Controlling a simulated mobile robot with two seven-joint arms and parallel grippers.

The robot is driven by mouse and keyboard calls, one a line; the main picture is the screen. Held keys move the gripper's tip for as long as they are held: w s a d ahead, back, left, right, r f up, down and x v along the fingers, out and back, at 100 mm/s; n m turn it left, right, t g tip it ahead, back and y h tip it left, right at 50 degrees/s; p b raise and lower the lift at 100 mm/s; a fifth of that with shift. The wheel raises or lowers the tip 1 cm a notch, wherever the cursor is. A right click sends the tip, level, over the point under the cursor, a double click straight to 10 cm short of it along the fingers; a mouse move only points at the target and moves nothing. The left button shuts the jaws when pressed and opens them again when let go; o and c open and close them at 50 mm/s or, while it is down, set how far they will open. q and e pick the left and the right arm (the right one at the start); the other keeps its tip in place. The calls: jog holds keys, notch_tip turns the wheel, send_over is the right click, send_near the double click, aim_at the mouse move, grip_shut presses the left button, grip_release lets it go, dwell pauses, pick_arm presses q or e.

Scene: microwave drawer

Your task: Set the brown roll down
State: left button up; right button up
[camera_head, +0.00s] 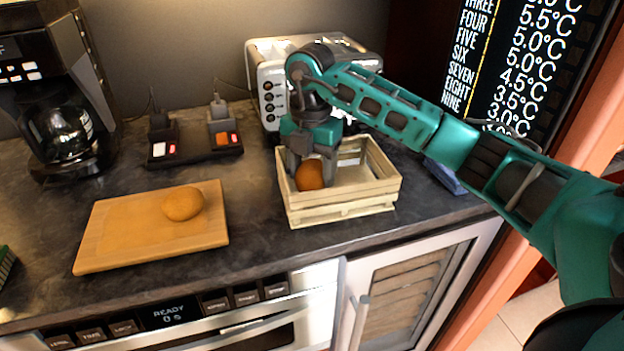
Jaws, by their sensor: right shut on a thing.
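My right gripper (311,167) points down into a pale wooden crate (342,211) on the dark counter. It is shut on a brown roll (309,176), which sits low inside the crate's left part. The crate's front wall hides whether the roll touches the crate floor. A second, tan roll (183,204) lies on a wooden cutting board (122,231) to the left, apart from the gripper. My left gripper is not in view.
A silver toaster (266,75) stands right behind the crate. A coffee maker (68,110) is at the back left, and a black power strip (195,147) with plugs lies behind the board. The counter between board and crate is clear. A microwave drawer (200,315) is below.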

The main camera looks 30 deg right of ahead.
aim_at(311, 166)
notch_tip(311, 166, down, 2)
jog(key=shift+f, duration=0.2)
jog(key=shift+f, duration=0.2)
jog(key=o, duration=0.9)
jog(key=shift+c, duration=0.2)
jog(key=shift+r, duration=0.15)
notch_tip(311, 166, up, 12)
jog(key=shift+r+p, duration=0.1)
jog(key=shift+p, duration=0.45)
